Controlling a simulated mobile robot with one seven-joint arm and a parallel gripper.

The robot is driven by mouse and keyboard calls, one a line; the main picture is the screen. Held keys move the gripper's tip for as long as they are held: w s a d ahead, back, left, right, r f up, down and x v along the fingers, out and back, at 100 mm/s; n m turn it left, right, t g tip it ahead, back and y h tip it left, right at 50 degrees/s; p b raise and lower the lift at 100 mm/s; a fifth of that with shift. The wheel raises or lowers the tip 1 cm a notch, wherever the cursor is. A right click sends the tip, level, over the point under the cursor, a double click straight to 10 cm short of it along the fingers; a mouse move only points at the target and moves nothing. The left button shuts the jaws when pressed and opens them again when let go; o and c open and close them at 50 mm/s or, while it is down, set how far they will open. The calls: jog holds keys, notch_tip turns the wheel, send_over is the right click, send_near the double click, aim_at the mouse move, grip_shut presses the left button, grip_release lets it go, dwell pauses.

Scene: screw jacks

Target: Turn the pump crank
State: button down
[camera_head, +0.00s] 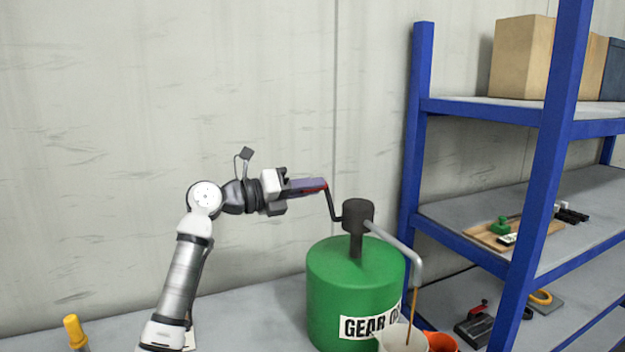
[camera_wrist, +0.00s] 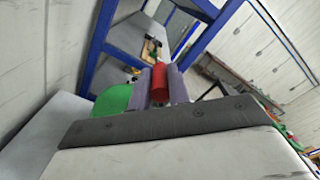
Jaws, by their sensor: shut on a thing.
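The green drum (camera_head: 345,283) labelled "GEAR O…" stands on the grey bench and carries a dark pump head (camera_head: 357,213). The pump crank (camera_head: 332,205) is a dark bent arm reaching up and left from the head, with a red handle at its end. My gripper (camera_head: 312,187) is level with the crank's upper end, shut on the handle. In the wrist view the red handle (camera_wrist: 159,85) sits between the two purple fingers. Brown fluid (camera_head: 412,310) runs from the grey spout (camera_head: 405,250) into a pale funnel (camera_head: 402,338). The funnel's bottom is cut off by the frame.
A blue shelf rack (camera_head: 540,180) stands close to the right of the drum, holding boxes (camera_head: 520,57) and small tools. An orange container (camera_head: 440,341) shows behind the funnel. A yellow-topped object (camera_head: 75,330) is at the lower left. A plain wall is behind.

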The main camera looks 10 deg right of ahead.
jog(key=w+f+n+p, duration=0.3)
jog(key=f+n, duration=0.4)
jog(key=n, duration=0.6)
jog(key=shift+a+f+p, duration=0.3)
jog(key=shift+a+p, duration=0.05)
jog(key=shift+p, duration=0.5)
jog(key=shift+w, duration=0.1)
jog(key=c, duration=1.3)
grip_release()
jog(key=shift+s+a+b, duration=0.45)
jog(key=shift+a+b, duration=0.35)
jog(key=shift+a, duration=1.45)
jog(key=shift+s+a+b, duration=0.45)
jog(key=shift+a+b, duration=0.3)
jog(key=shift+a, duration=1.55)
jog(key=shift+s+a+b, duration=0.45)
jog(key=shift+a+b, duration=0.35)
jog(key=shift+a, duration=1.45)
